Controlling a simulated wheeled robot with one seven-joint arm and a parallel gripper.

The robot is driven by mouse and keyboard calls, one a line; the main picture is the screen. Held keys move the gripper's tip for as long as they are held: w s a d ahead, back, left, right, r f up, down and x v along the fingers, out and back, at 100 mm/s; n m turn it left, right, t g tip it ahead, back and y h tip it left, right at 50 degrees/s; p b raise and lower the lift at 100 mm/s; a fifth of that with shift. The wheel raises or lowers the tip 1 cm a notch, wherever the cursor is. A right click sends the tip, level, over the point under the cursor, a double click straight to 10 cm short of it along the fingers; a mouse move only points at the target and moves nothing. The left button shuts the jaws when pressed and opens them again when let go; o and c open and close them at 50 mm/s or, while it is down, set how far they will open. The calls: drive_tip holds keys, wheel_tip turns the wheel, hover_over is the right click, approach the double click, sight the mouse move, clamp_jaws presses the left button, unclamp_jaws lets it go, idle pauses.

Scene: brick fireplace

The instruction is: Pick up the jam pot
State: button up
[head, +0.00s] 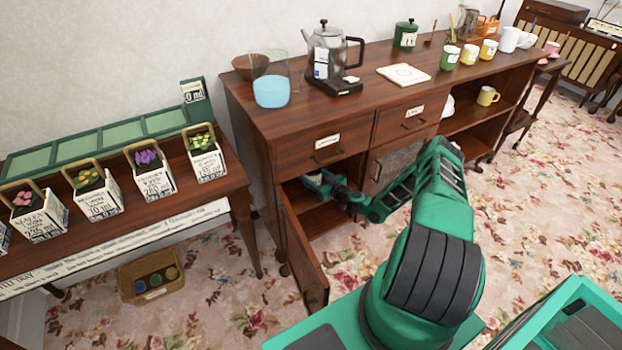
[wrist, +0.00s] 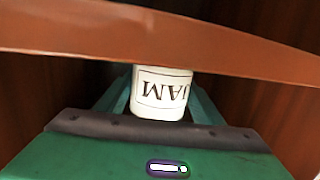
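The jam pot (wrist: 160,88) is a white pot with a dark-lettered JAM label, which appears upside down in the wrist view. My gripper (wrist: 162,95) has a green finger on each side of the pot. The fingers look close to its sides, but I cannot tell whether they press on it. A brown wooden edge crosses in front and hides part of the pot. In the head view my gripper (head: 320,183) is inside the open lower left compartment of the wooden sideboard (head: 250,110); the pot cannot be made out there.
The open cabinet door (head: 306,255) stands to the left of my arm. Drawers (head: 328,150) sit directly above the compartment. A kettle (head: 328,50), a glass beaker (head: 271,90) and mugs stand on the sideboard top. Patterned carpet (head: 545,190) is clear to the right.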

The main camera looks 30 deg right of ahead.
drive_tip(key=shift+c, duration=1.1)
drive_tip(key=shift+r, duration=0.15)
